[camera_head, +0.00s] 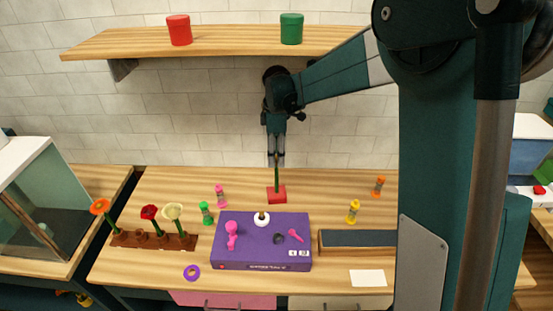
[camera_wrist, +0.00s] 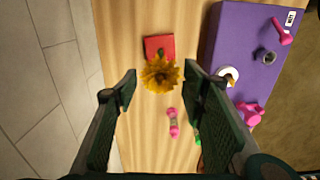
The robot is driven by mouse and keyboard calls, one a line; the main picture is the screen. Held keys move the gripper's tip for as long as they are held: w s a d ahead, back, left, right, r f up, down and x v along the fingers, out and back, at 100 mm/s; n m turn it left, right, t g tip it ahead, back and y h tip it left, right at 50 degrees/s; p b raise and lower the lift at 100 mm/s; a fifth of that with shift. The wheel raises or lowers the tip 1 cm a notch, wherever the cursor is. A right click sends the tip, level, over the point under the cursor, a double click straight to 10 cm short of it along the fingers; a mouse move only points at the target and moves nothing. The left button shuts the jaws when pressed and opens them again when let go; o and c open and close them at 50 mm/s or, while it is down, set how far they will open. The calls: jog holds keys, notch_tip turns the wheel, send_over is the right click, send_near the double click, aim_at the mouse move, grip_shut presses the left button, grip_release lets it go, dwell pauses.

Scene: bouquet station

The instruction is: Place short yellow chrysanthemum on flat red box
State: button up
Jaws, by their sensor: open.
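The short yellow chrysanthemum (camera_wrist: 161,74) shows from above in the wrist view, with its yellow head over the flat red box (camera_wrist: 153,45). In the head view its thin green stem (camera_head: 277,180) rises upright from the red box (camera_head: 277,195), which lies on the wooden table behind the purple box. My gripper (camera_head: 276,160) points straight down above the red box, at the top of the flower. In the wrist view its two fingers (camera_wrist: 160,84) are spread wide, with the flower head between them and clear space on both sides. The flower's base is mostly hidden in the wrist view.
A purple box (camera_head: 262,242) with small items on it stands in front of the red box. A brown flower holder (camera_head: 152,240) with several flowers is at the left. Pink (camera_head: 221,196), green (camera_head: 206,213), yellow (camera_head: 353,211) and orange (camera_head: 379,186) bottles stand around. A shelf (camera_head: 210,42) hangs above.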

jog(key=shift+d+r, duration=0.1)
dwell(0.8)
jog(key=shift+s+d+r+m+t+b, duration=0.3)
jog(key=shift+s+d+r+m+b, duration=0.2)
jog(key=shift+d, duration=0.1)
jog(key=s+d+r+m+t+b, duration=0.2)
jog(key=s+d+r+m, duration=0.2)
jog(key=s+d, duration=0.35)
jog(key=s+d+r+m+t+b, duration=0.1)
jog(key=s+d+r+m+b, duration=0.2)
jog(key=s+d, duration=0.45)
jog(key=s+d+f+m+t+b, duration=0.1)
jog(key=s+d+f+m, duration=0.1)
jog(key=s, duration=0.5)
jog(key=s+d+f+m+t+b, duration=0.1)
jog(key=s+d+f+m, duration=0.1)
jog(key=s, duration=0.5)
jog(key=s+d+f+m+t+b, duration=0.1)
jog(key=s+d+f+m, duration=0.1)
jog(key=s+m, duration=0.4)
jog(key=shift+s+d+f+t+b, duration=0.35)
jog(key=shift+s+d, duration=0.25)
jog(key=shift+d, duration=0.2)
